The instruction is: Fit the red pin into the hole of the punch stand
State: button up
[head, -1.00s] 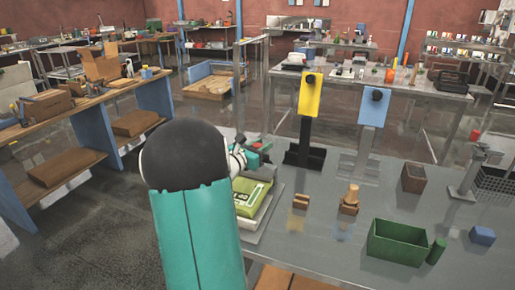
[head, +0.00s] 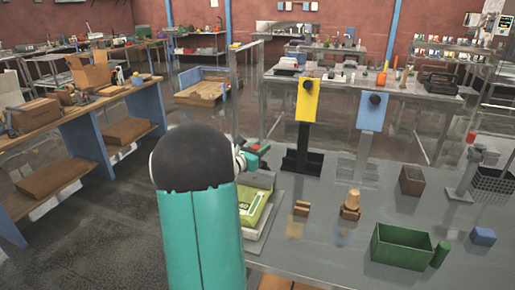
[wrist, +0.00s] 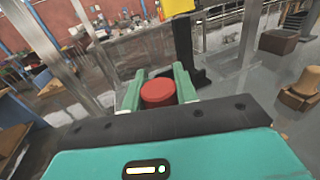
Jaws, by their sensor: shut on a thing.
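My gripper (wrist: 158,82) is shut on the red pin (wrist: 158,94), whose round red top shows between the two pale green fingers in the wrist view. In the head view my gripper (head: 262,153) is above the green bag and left of the black stand (head: 303,160), with a little red showing. The pin's lower end is hidden. The punch stand cannot be named with certainty. Candidates are the black stand with a yellow panel (head: 307,101), the grey stand with a blue panel (head: 371,111), and a grey upright stand (head: 466,178) at the right. No hole shows clearly.
A green bag (head: 254,207) lies at the grey table's left edge. A small wooden block (head: 302,208), a wooden peg piece (head: 350,207), a brown box (head: 412,180), a green bin (head: 400,250), a green cylinder (head: 440,254) and a blue block (head: 483,236) stand to the right.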

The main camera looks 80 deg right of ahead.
aim_at(258, 175)
jog(key=shift+w+f, duration=0.15)
jog(key=shift+f, duration=0.75)
jog(key=shift+w+f, duration=0.15)
jog(key=shift+f, duration=1.85)
jog(key=shift+f, duration=0.9)
jog(key=o, duration=1)
jog(key=shift+o, duration=0.2)
